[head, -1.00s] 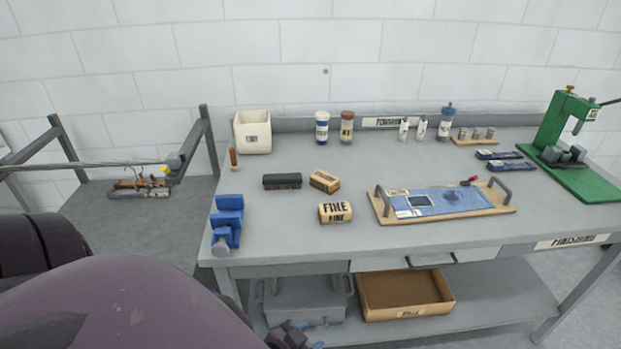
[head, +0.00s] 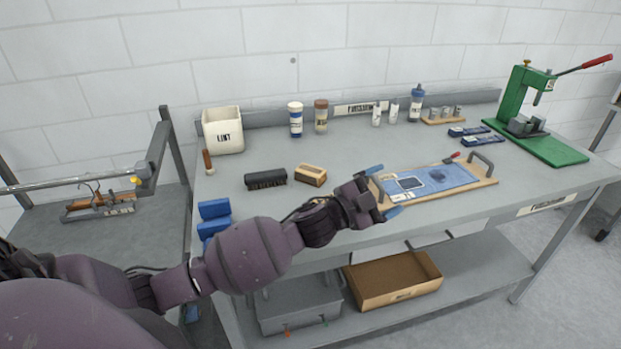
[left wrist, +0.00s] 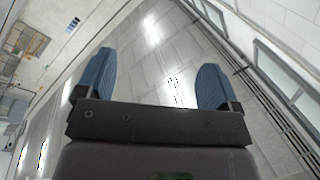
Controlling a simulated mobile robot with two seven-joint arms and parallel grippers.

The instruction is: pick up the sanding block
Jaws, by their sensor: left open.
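The tan block marked FINE, which looks like the sanding block, showed on the bench in the earlier head view. It is hidden now, apparently behind my left wrist. My left gripper (head: 384,190) is open and empty, with its blue fingers spread at the left end of the board with the blue sheet. In the left wrist view the open left gripper (left wrist: 157,60) has nothing between its fingers. My right gripper is not in view.
A dark brush (head: 266,179) and a small tan-and-dark block (head: 310,175) lie behind my left arm. A LINT bin (head: 222,132), several bottles and a green press (head: 522,105) stand farther back. A blue vise (head: 213,210) is at the left edge.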

